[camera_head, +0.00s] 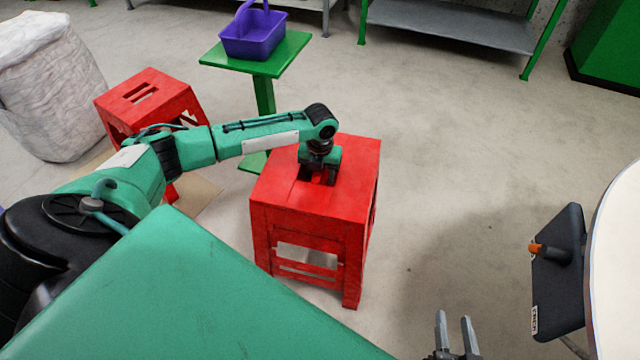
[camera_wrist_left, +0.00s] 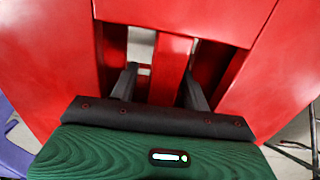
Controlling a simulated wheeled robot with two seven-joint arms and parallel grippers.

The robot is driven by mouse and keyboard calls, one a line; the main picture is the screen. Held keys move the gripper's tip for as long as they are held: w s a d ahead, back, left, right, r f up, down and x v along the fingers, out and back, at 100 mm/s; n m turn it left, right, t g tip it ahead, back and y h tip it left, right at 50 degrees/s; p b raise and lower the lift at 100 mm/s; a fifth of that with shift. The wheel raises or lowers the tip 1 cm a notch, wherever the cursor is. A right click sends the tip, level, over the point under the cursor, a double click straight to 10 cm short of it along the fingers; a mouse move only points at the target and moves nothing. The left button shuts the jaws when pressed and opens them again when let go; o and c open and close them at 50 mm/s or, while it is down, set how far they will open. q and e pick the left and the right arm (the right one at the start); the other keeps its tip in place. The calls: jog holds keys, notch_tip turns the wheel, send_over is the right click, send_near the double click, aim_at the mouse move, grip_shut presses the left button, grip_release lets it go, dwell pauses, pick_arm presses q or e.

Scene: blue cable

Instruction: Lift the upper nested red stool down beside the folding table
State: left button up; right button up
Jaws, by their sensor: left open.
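A red stool (camera_head: 315,205) stands upright in the middle of the head view. Doubled rails show low on its front side, but I cannot clearly separate an upper and a lower stool. My left gripper (camera_head: 319,178) is at the slotted top of this stool, pointing down. In the left wrist view its two fingers (camera_wrist_left: 159,80) are apart, reaching into the seat openings with a red bar (camera_wrist_left: 172,55) between them. My right gripper (camera_head: 455,335) is open and empty at the bottom of the head view. A white rounded tabletop (camera_head: 620,265), likely the folding table, is at the right edge.
Another red stool (camera_head: 150,98) stands at the left, beside a white sack (camera_head: 45,85). A green stand (camera_head: 285,58) holds a purple caddy (camera_head: 253,35). A dark panel with an orange-tipped knob (camera_head: 560,275) is beside the tabletop. Floor right of the middle stool is clear.

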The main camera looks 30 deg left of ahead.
pick_arm(q)
grip_shut()
jog(key=shift+w+r, duration=0.1)
jog(key=shift+r, duration=0.05)
dwell(1.3)
